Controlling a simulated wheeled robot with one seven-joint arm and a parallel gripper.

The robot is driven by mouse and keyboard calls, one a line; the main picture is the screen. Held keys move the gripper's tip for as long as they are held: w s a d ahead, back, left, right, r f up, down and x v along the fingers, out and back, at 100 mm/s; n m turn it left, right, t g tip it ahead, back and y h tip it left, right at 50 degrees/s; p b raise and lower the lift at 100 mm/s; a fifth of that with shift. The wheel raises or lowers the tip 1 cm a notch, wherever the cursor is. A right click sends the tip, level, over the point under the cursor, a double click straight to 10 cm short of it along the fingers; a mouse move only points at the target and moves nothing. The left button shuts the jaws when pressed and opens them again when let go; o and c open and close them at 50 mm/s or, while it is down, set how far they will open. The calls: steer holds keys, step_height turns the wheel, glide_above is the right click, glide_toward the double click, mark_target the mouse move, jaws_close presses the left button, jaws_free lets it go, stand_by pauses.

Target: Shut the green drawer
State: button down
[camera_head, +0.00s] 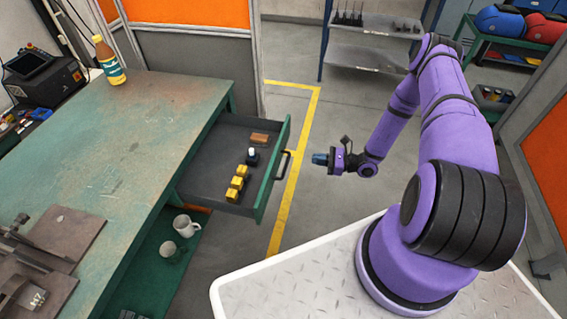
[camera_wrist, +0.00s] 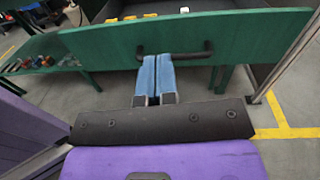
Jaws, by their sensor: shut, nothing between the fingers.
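The green drawer (camera_head: 268,189) is pulled well out of the green workbench (camera_head: 155,130). It holds several yellow blocks, a small black and white item (camera_head: 252,156) and a brown block (camera_head: 259,138). Its dark bar handle (camera_head: 284,166) is on the front panel. My gripper (camera_head: 319,159) is shut and empty, to the right of the handle and apart from it in the head view. In the wrist view my blue fingers (camera_wrist: 156,76) point at the green drawer front (camera_wrist: 240,38) and overlap the middle of the handle (camera_wrist: 197,54). I cannot tell from that view whether they touch.
Two pale mugs, one of them the upper mug (camera_head: 185,225), stand on the green shelf below the drawer. A bottle (camera_head: 109,62) and metal plates (camera_head: 65,232) are on the benchtop. Grey floor with a yellow line (camera_head: 296,180) lies clear beside the drawer.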

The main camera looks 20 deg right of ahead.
step_height(320, 180, down, 2)
steer(key=s+m+t, duration=0.1)
glide_toward(275, 158)
steer(key=x, duration=0.7)
steer(key=shift+w+a+f, duration=0.1)
steer(key=shift+w, duration=0.15)
steer(key=shift+a, duration=0.1)
